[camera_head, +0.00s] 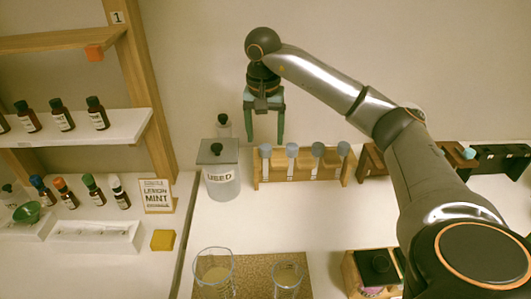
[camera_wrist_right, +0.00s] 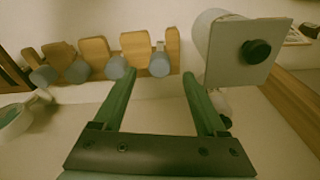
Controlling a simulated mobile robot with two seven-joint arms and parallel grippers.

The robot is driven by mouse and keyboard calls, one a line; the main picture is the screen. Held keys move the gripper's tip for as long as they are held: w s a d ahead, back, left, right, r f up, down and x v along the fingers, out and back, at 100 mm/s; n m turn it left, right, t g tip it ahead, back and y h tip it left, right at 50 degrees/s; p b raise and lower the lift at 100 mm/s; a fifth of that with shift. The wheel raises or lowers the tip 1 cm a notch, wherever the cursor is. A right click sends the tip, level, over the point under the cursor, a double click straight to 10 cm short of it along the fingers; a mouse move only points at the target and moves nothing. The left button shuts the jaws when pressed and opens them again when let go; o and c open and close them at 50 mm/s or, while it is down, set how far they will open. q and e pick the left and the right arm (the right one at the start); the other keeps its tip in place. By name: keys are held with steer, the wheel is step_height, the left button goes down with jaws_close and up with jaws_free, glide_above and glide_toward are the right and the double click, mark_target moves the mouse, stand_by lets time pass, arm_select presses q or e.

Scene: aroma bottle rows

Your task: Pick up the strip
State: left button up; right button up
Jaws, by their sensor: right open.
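Several strips with round grey-blue tops stand in a wooden rack (camera_head: 334,165) at the back of the table. The leftmost strip (camera_head: 265,151) is just below my right gripper (camera_head: 264,138) in the head view. My right gripper is open, points down and holds nothing. In the right wrist view, that strip's top (camera_wrist_right: 160,66) appears between the open fingertips (camera_wrist_right: 160,74), beyond them. The other strip tops (camera_wrist_right: 116,67) are in a row to its left there. I cannot tell the exact gap between fingers and strip. My left gripper is out of view.
A lidded jar labelled USED (camera_head: 222,180) stands close left of the rack, with a small bottle (camera_head: 224,124) behind it. Glass beakers (camera_head: 213,268) stand on a mat in front. Shelves with bottles (camera_head: 75,127) are at left. Table between rack and beakers is clear.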

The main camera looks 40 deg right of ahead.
mark_target(265, 146)
steer(key=shift+d+f, duration=0.15)
steer(key=shift+f, duration=1.4)
steer(key=shift+c, duration=0.2)
steer(key=c, duration=1.1)
steer(key=shift+r, duration=0.2)
